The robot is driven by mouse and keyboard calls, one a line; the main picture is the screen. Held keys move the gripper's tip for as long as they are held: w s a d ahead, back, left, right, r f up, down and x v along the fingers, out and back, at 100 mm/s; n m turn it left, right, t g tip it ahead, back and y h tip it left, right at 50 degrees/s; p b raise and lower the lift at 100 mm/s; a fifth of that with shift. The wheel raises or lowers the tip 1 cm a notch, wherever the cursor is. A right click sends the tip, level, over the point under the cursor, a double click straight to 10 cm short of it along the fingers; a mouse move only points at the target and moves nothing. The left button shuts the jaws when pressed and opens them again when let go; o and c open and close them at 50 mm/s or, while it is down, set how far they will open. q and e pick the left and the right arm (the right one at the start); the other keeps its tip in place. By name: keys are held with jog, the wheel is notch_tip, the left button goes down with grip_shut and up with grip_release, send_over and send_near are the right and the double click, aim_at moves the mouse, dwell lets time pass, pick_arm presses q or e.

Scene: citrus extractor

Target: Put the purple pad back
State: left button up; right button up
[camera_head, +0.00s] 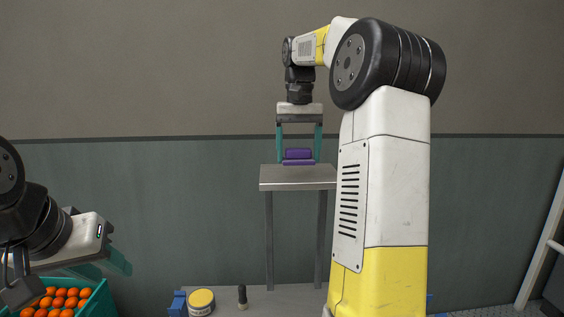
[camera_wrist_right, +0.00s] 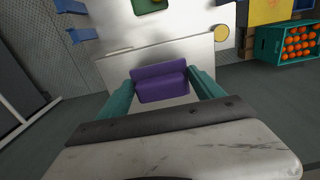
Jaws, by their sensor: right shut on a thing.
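The purple pad (camera_head: 298,154) shows as a thicker upper block over a thin lower strip. In the right wrist view the pad (camera_wrist_right: 160,82) lies between the fingertips, above the stand's pale top (camera_wrist_right: 112,68). I cannot tell whether the pad touches the stand. My left gripper (camera_head: 103,264) is at the lower left, seen from the side; its finger gap is unclear.
A teal crate (camera_head: 100,303) of oranges is at the lower left, below my left gripper. A yellow-lidded jar (camera_head: 201,301), a blue holder (camera_head: 178,304) and a dark bottle (camera_head: 242,296) stand on the low surface before the stand. A wall is behind.

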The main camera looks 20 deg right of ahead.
aim_at(300, 161)
jog(key=shift+w+d, duration=0.4)
jog(key=shift+w, duration=0.35)
jog(key=shift+w+d+f, duration=0.15)
jog(key=shift+w+f, duration=0.05)
jog(key=shift+f, duration=0.45)
jog(key=shift+w+d+f, duration=0.1)
jog(key=shift+w+f, duration=0.05)
jog(key=shift+f, duration=0.8)
jog(key=shift+f, duration=0.15)
jog(key=shift+f, duration=0.1)
jog(key=o, duration=1.3)
